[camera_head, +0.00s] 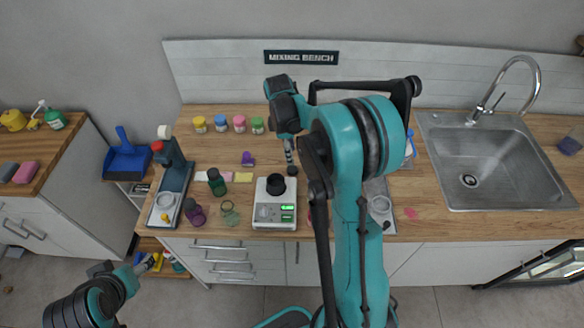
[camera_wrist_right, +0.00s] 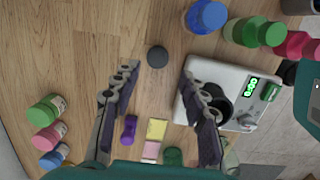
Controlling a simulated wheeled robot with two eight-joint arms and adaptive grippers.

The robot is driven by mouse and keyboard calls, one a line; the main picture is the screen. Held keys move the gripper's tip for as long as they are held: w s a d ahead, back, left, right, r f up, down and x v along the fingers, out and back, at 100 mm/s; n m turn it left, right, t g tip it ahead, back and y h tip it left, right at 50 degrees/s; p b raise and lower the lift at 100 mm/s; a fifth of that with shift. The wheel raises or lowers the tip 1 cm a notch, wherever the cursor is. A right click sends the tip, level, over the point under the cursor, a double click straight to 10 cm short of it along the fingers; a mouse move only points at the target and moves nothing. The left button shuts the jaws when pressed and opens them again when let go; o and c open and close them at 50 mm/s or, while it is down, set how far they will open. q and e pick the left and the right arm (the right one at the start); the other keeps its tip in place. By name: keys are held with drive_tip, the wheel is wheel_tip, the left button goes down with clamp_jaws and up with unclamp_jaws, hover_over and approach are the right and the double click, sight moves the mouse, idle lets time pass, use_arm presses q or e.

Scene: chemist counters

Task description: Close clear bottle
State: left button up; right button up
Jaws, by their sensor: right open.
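The clear bottle (camera_head: 230,213), small, greenish and see-through, stands near the counter's front edge, left of the scale. It shows only partly at the lower right of the right wrist view (camera_wrist_right: 231,158). A small black disc, possibly a lid (camera_wrist_right: 157,57), lies on the wood between the fingertips in that view. My right gripper (camera_wrist_right: 159,73) is open and empty above the counter, beside the scale; in the head view (camera_head: 290,152) its fingers point down behind the scale. My left gripper (camera_head: 124,272) hangs low at the lower left, off the counter; its jaws are unclear.
The white scale (camera_head: 263,217) holds a black cup (camera_head: 276,185). A small purple object (camera_head: 248,158) stands behind, near several capped jars (camera_head: 239,124). A sink (camera_head: 492,165) is at the right.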

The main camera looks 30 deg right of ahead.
sight(292, 169)
drive_tip(key=shift+d+f, duration=0.15)
drive_tip(key=shift+f, duration=0.05)
drive_tip(key=shift+f+b, duration=0.3)
drive_tip(key=shift+f, duration=0.95)
wheel_tip(292, 169, down, 5)
drive_tip(key=shift+w+f+b, duration=0.1)
drive_tip(key=shift+f+b, duration=0.1)
drive_tip(key=shift+b, duration=0.65)
drive_tip(key=shift+r, duration=0.1)
drive_tip(key=c, duration=0.5)
